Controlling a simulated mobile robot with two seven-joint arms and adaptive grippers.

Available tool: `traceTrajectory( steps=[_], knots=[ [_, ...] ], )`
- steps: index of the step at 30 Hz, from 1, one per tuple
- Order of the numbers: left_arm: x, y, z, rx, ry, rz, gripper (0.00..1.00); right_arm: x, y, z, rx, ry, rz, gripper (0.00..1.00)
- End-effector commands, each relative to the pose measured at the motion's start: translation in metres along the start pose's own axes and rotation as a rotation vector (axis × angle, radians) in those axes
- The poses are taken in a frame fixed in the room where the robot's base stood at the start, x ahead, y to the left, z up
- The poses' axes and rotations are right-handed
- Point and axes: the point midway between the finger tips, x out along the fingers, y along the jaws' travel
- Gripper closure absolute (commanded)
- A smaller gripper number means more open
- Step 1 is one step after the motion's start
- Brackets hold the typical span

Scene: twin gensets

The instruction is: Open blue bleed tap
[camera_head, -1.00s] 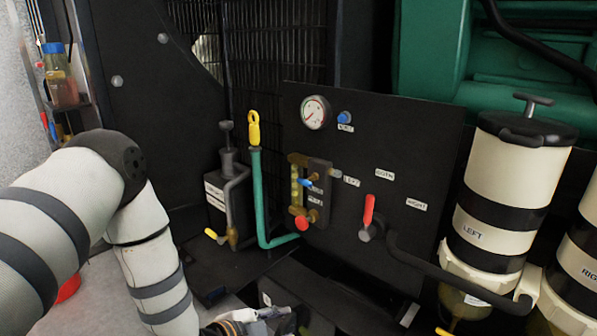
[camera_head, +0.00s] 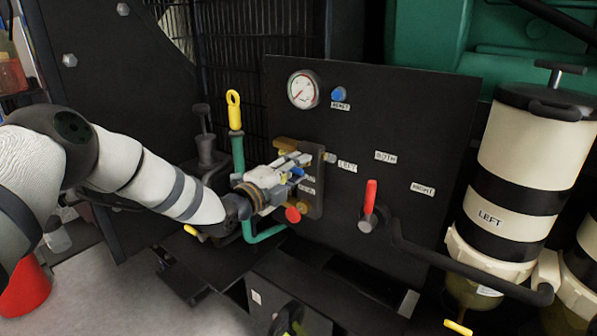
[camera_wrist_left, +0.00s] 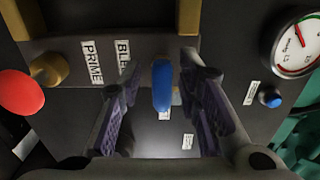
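The blue bleed tap (camera_wrist_left: 162,86) is a small blue lever on the brass fitting block of the black panel. In the left wrist view it stands between the two spread fingers of my left gripper (camera_wrist_left: 160,100), with a gap on each side. In the head view the left gripper (camera_head: 292,168) is at the block and partly covers it; a bit of the blue tap (camera_head: 297,171) shows beside the fingers. The BLEED label (camera_wrist_left: 124,58) is partly hidden by a finger. My right gripper is not in view.
A red knob (camera_head: 293,215) sits just below the block. A gauge (camera_head: 303,89) and blue reset button (camera_head: 339,94) are above. A red-handled valve (camera_head: 370,196) is to the right. A teal pipe with yellow ring (camera_head: 235,110) stands close beside the left gripper.

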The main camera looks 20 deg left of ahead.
Motion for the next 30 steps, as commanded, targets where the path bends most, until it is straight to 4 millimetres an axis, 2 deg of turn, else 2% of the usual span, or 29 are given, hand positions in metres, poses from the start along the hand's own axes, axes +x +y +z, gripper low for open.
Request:
traceTrajectory(
  steps=[8, 9, 13, 23, 30],
  knots=[
    [0.0047, -0.0021, 0.0000, 0.000, 0.000, -0.002, 0.69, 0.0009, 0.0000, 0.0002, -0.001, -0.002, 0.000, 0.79],
    [0.0047, -0.0021, 0.0000, 0.000, 0.000, -0.002, 0.71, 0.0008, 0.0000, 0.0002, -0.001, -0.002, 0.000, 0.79],
    [0.0045, -0.0019, 0.0000, 0.000, 0.000, -0.001, 1.00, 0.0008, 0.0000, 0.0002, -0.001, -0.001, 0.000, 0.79],
    [0.0044, -0.0020, 0.0000, -0.011, 0.000, -0.001, 1.00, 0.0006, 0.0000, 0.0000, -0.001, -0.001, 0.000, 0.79],
    [0.0046, -0.0027, -0.0006, -0.110, 0.001, -0.002, 1.00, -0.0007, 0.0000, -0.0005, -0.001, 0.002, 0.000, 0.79]
  ],
)
